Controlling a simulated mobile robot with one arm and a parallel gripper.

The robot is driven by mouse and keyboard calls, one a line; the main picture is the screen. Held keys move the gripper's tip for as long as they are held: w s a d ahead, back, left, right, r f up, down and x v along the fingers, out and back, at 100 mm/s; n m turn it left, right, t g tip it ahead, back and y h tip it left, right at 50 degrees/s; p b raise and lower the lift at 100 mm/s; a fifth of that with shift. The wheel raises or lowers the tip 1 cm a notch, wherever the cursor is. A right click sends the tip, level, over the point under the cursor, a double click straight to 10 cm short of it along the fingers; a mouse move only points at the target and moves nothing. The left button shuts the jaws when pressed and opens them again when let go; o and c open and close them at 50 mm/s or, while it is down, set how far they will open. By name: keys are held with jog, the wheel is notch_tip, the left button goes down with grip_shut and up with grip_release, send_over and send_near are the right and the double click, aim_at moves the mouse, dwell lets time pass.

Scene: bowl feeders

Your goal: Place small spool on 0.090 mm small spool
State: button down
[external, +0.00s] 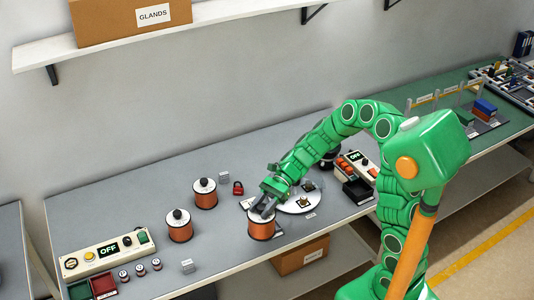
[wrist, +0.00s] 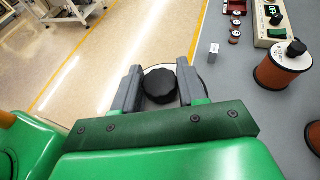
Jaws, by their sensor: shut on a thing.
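My gripper (external: 264,206) points down over a copper-wound spool (external: 261,229) near the table's front edge. In the wrist view its two grey fingers (wrist: 160,88) are shut on the black knob (wrist: 160,85) on top of this spool. A bit of the spool's white top shows around the knob; the rest is hidden. I cannot tell whether the spool touches the table. Three small spools (external: 140,270) stand in a row at the front left, also in the wrist view (wrist: 235,24). Their labels are too small to read.
Two more copper spools with black knobs (external: 180,226) (external: 205,193) stand left of my gripper. A control panel reading OFF (external: 107,250) and red and green trays (external: 103,285) lie at far left. A white round plate (external: 301,203) is close on the right. A red padlock (external: 238,188) lies behind.

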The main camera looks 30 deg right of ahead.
jog(key=w+a+r+m+t, duration=0.15)
jog(key=w+r, duration=0.25)
jog(key=w, duration=0.4)
jog(key=w+r+m+t+y, duration=0.1)
jog(key=w+r+m+t, duration=0.15)
jog(key=w+r, duration=0.35)
jog(key=w+r+m+t, duration=0.2)
jog(key=w+r+t, duration=0.1)
jog(key=w, duration=0.6)
jog(key=w+a+f, duration=0.5)
jog(key=w+f, duration=0.4)
jog(key=w, duration=0.3)
jog(key=shift+a+f, duration=0.15)
jog(key=shift+a, duration=0.25)
jog(key=shift+w+a+f, duration=0.1)
jog(key=shift+w+f, duration=0.1)
jog(key=shift+f, duration=1.6)
jog(key=shift+f, duration=0.1)
jog(key=c, duration=0.6)
grip_release()
